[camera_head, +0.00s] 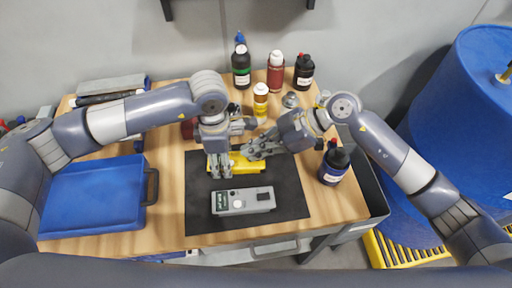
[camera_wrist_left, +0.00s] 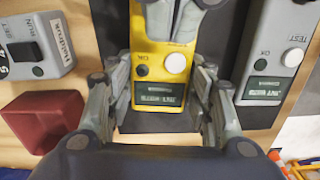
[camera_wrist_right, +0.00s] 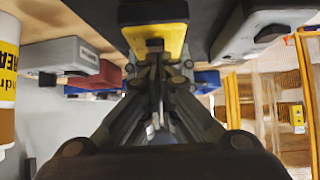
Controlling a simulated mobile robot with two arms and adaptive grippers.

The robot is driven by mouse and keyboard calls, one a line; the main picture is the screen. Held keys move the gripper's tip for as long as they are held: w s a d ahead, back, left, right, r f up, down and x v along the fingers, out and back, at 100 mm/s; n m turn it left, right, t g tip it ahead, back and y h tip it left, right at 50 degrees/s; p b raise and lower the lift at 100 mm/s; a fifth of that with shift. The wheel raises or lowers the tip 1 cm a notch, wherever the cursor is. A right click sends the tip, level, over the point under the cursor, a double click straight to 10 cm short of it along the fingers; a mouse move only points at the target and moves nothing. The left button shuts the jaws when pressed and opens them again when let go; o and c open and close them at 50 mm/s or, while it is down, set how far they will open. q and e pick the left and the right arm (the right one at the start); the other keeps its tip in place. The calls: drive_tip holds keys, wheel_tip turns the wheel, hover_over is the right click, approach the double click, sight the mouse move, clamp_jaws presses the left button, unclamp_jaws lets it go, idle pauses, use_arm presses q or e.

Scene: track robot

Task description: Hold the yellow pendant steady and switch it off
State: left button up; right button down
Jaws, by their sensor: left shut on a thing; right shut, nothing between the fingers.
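The yellow pendant (camera_head: 246,165) lies on the black mat, partly hidden by both grippers. In the left wrist view the pendant (camera_wrist_left: 148,70) shows a white round button, an "OK" mark and a dark display with text too small to read. My left gripper (camera_head: 220,176) is shut on the pendant, with a finger at each side (camera_wrist_left: 160,108). My right gripper (camera_head: 252,156) is shut and empty, its fingertips at the pendant's end away from the display. In the right wrist view these fingertips (camera_wrist_right: 158,62) are close to the pendant (camera_wrist_right: 155,38); contact is unclear.
A similar grey pendant (camera_head: 243,201) lies on the mat (camera_head: 290,186), nearer the front. A dark bottle (camera_head: 334,165) stands right of the mat.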

drive_tip(key=shift+f, duration=0.1)
drive_tip(key=shift+s+a, duration=0.1)
drive_tip(key=shift+a, duration=0.7)
drive_tip(key=s+v, duration=0.1)
drive_tip(key=v, duration=1.1)
drive_tip(key=shift+w, duration=0.5)
use_arm(q)
drive_tip(key=o, duration=1.5)
drive_tip(key=shift+c, duration=0.2)
